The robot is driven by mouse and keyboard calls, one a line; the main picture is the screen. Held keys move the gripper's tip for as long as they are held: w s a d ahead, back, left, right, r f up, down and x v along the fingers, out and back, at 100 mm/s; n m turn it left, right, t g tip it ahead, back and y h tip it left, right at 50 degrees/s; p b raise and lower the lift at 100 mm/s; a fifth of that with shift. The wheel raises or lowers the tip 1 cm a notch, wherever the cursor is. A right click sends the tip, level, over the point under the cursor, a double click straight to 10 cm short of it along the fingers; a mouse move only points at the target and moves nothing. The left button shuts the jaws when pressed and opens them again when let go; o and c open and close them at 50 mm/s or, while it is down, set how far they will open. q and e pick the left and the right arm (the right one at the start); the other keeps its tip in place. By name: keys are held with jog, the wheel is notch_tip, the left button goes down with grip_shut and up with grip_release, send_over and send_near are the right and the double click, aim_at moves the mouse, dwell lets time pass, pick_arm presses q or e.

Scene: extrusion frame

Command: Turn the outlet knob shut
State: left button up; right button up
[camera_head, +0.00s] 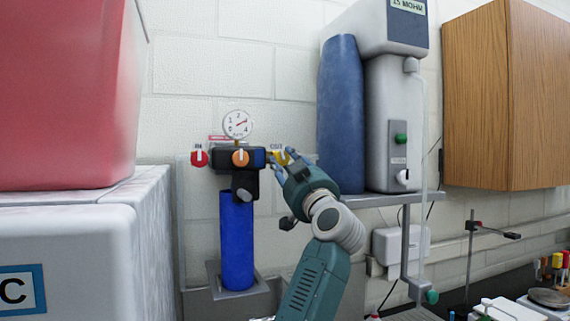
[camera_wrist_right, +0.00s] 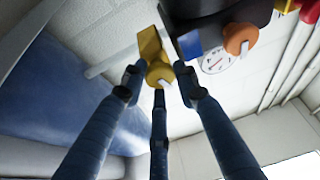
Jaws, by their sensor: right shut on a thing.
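The outlet knob (camera_head: 281,157) is yellow and sits under an "OUT" label at the right end of the dark regulator block (camera_head: 252,157). My right gripper (camera_head: 284,158) is at this knob, with its blue fingers around it. In the right wrist view the yellow knob (camera_wrist_right: 158,74) with a white mark lies between the fingertips of the gripper (camera_wrist_right: 160,80), which is shut on it. The fingers partly hide the knob in the head view. My left gripper is not in view.
A red knob (camera_head: 199,158) labelled "IN", an orange knob (camera_head: 240,157) and a round gauge (camera_head: 238,124) are beside the outlet knob. A blue cylinder (camera_head: 237,240) stands below. A large blue tank (camera_head: 341,115) on a shelf is close to the right of my gripper.

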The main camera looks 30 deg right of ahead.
jog(key=o, duration=1.2)
jog(key=shift+c, duration=0.2)
jog(key=shift+s, duration=0.1)
jog(key=v, duration=1.2)
